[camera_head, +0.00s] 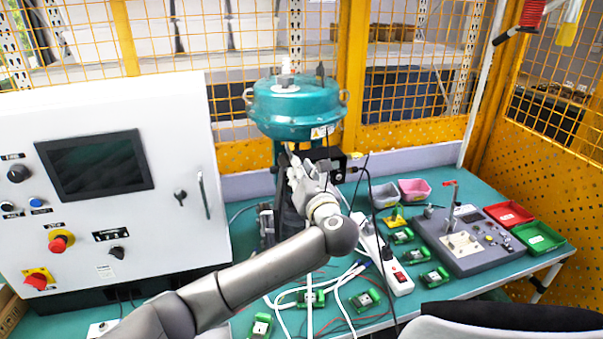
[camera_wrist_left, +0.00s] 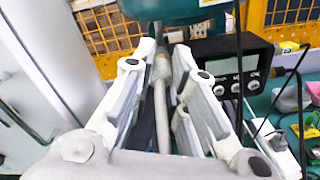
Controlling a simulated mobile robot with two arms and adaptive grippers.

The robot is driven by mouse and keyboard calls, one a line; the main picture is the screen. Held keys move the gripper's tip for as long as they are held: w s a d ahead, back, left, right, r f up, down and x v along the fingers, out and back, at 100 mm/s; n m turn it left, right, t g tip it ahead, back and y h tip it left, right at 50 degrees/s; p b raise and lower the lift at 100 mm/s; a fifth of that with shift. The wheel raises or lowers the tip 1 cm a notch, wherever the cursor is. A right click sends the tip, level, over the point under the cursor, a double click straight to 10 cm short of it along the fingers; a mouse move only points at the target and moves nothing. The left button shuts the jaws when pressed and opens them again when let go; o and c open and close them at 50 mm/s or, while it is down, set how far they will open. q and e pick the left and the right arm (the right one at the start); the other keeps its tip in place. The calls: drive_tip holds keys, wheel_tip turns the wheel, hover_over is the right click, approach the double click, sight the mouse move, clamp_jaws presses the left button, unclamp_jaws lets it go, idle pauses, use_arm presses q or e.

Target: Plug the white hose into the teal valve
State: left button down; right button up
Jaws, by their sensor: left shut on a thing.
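The teal valve (camera_head: 297,108) stands at the back of the table, with a round teal top on a dark stand. Its underside also shows at the top of the left wrist view (camera_wrist_left: 170,10). My left gripper (camera_head: 300,172) is in front of the stand, below the teal top. In the left wrist view my left gripper (camera_wrist_left: 167,58) is shut on the white hose (camera_wrist_left: 161,112), which runs between the fingers and points up toward the valve. The hose tip is close to the valve's lower part; I cannot tell whether they touch. My right gripper is not in view.
A white control cabinet (camera_head: 110,185) stands on the left. A black box with dials (camera_wrist_left: 230,75) is right of the valve's stand. A white power strip (camera_head: 398,278), green boards, a grey test device (camera_head: 470,243) and red and green trays (camera_head: 538,237) fill the right side.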

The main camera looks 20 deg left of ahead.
use_arm(q)
drive_tip(key=shift+w, duration=0.15)
drive_tip(key=c, duration=1.3)
unclamp_jaws()
drive_tip(key=shift+c, duration=0.2)
